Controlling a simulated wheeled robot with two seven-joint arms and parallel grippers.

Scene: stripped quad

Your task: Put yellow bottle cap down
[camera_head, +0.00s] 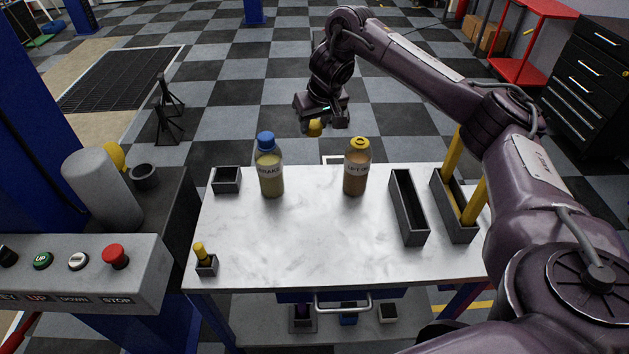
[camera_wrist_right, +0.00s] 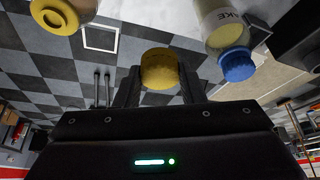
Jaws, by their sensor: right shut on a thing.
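The yellow bottle cap (camera_head: 315,128) is held by my right gripper (camera_head: 325,121), beyond the far edge of the table and above the floor. In the right wrist view the cap (camera_wrist_right: 159,69) sits between the two fingers of the right gripper (camera_wrist_right: 160,84). A bottle with a blue cap (camera_head: 270,172) and a brown bottle with a yellow ring-like top (camera_head: 357,170) stand upright near the table's far edge. In the right wrist view the blue-capped bottle (camera_wrist_right: 222,25) is at upper right and the other bottle's yellow top (camera_wrist_right: 55,14) at upper left. My left gripper is not in view.
The white table (camera_head: 290,240) has clear room in its middle and front. A small black bin (camera_head: 227,180) stands at its far left, two long black trays (camera_head: 408,212) (camera_head: 468,226) at right, and a small yellow-topped holder (camera_head: 206,266) at front left. A button panel (camera_head: 80,265) is further left.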

